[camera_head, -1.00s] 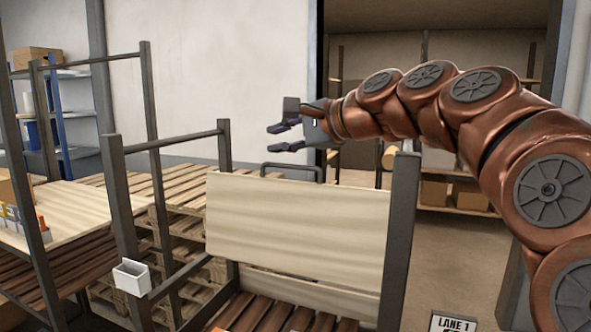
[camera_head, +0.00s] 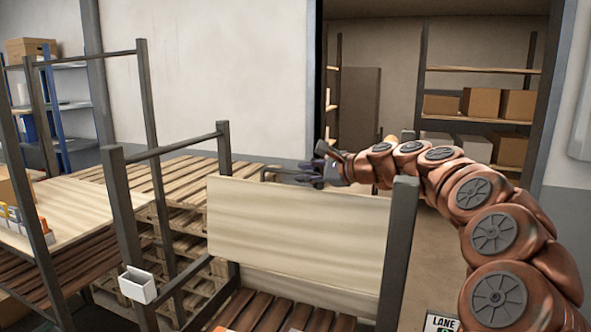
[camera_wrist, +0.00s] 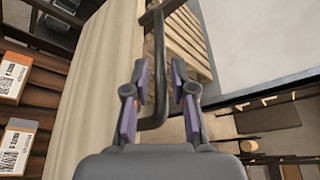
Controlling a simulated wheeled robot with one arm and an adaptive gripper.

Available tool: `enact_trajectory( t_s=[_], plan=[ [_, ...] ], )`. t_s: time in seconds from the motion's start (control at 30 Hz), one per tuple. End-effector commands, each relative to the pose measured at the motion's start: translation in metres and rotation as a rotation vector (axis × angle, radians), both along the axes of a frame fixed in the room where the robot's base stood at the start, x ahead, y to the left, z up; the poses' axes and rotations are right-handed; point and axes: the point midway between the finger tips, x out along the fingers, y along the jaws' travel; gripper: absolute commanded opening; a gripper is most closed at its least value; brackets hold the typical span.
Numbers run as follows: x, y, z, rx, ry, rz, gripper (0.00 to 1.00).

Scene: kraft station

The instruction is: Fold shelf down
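The shelf (camera_head: 300,235) is a pale wooden panel standing upright between dark posts; it also shows in the wrist view (camera_wrist: 105,85). A dark bar handle (camera_head: 280,170) shows just behind its top edge. My gripper (camera_head: 308,174) is low over the top edge, at the right end of the handle. In the wrist view my gripper (camera_wrist: 161,75) is open, with the handle (camera_wrist: 156,60) between its two purple-padded fingers, closer to the left one. I see gaps beside the bar, so the fingers are not closed on it.
A slatted lower deck (camera_head: 265,312) lies under the panel, with labelled boxes (camera_wrist: 18,80) in the wrist view. A dark post (camera_head: 398,245) stands right of the panel near my arm. A small white bin (camera_head: 138,285) hangs on the left post. Pallets (camera_head: 185,205) are stacked behind.

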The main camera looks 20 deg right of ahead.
Motion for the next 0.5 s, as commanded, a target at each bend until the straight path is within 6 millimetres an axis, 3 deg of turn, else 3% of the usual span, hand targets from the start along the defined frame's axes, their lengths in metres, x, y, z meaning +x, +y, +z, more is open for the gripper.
enact_trajectory(
  t_s=[0.2, 0.5],
  plan=[
    [0.023, 0.012, -0.007, 0.000, 0.004, 0.004, 0.25],
    [0.032, 0.016, -0.010, -0.001, 0.001, 0.000, 0.25]
  ],
)
